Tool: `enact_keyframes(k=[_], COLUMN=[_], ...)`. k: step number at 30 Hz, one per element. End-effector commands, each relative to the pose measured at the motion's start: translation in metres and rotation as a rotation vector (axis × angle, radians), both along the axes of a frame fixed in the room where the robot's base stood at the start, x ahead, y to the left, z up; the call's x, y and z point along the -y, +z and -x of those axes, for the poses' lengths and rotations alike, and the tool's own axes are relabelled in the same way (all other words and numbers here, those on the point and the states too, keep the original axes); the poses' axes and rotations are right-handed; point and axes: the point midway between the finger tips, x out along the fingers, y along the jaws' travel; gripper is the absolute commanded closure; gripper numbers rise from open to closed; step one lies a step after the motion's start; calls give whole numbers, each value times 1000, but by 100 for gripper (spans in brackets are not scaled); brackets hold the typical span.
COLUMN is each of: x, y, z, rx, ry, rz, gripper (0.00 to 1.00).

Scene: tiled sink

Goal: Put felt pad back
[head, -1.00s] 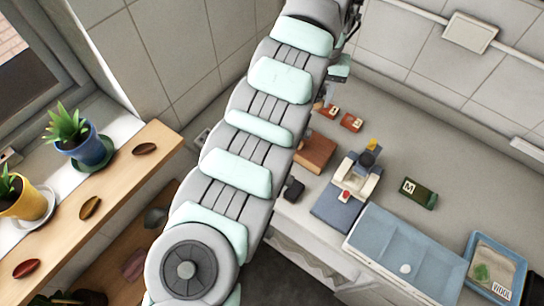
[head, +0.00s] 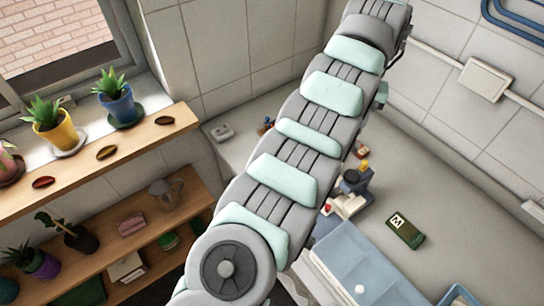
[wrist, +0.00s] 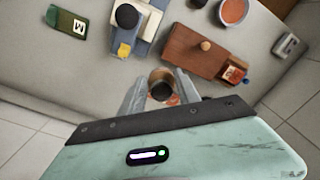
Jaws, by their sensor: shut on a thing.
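In the wrist view my gripper (wrist: 158,98) has its two pale fingers closed around a small round brown and black thing (wrist: 161,80). I cannot tell whether this is the felt pad. A brown wooden box (wrist: 198,56) with a round knob is to the right of the fingers. A blue and white device (wrist: 142,27) with a black knob and a yellow part is to the left. In the head view my arm hides the gripper and the held thing.
A green block marked M (wrist: 67,24) lies on the counter; the head view shows it too (head: 404,231). A red-filled bowl (wrist: 233,11) and a grey item (wrist: 286,45) are beyond the box. Plant shelves (head: 95,165) stand left.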

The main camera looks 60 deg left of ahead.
Motion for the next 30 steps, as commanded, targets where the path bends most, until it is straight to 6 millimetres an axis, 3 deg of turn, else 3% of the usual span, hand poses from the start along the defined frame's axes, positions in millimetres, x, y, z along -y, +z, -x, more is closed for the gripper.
enact_keyframes(k=[1, 6, 12, 18, 30], x=[-31, -119, -186, -212, -215], y=[1, 7, 11, 10, -41], z=[18, 85, 158, 194, 198], rx=[2, 7, 13, 16, 17], ry=[71, 289, 489, 580, 589], rz=[1, 7, 17, 25, 27], gripper=[94, 94, 94, 94, 94])
